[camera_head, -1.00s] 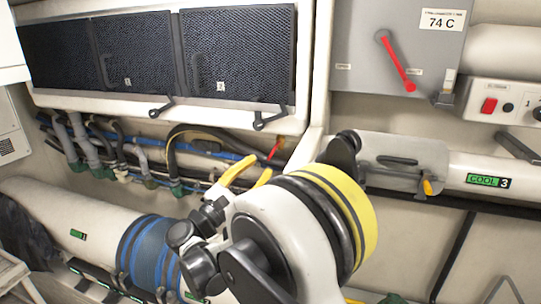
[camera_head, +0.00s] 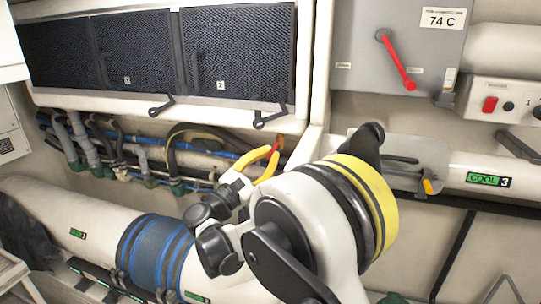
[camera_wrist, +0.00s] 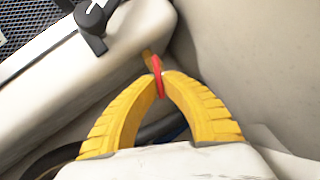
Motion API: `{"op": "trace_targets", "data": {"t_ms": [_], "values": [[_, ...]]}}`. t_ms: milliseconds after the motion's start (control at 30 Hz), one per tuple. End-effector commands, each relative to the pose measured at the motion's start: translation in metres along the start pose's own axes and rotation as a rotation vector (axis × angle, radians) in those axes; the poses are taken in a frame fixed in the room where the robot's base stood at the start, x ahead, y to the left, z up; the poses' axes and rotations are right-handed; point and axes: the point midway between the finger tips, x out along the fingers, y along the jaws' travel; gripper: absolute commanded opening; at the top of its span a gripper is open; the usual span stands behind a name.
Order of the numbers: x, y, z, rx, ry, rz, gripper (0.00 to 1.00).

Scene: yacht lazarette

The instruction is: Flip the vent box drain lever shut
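The vent box (camera_head: 300,118) is the white box with dark mesh panels at upper left. Its drain lever (camera_head: 276,147) is a small red handle on an orange-brown fitting under the box's right end. In the wrist view the red lever (camera_wrist: 157,66) hangs from the box's underside, its lower part between my fingertips. My gripper (camera_head: 272,153) has yellow fingers, drawn together at the tips on the lever; it also shows in the wrist view (camera_wrist: 160,82). The fingertips hide part of the lever's sides.
Two black latches (camera_head: 161,106) hang on the vent box's lower edge. Pipes and hoses (camera_head: 85,145) run below it. A grey panel (camera_head: 355,70) with a larger red lever (camera_head: 396,62) is at upper right. A white COOL 3 pipe (camera_head: 465,165) runs beneath.

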Motion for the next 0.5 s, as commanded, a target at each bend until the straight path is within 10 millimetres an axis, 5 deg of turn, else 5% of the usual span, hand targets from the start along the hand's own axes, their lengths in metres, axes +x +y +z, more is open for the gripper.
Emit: {"op": "trace_targets", "data": {"t_ms": [500], "values": [[-0.0006,0.0087,0.0026,0.156,0.035,-0.083,0.00]]}}
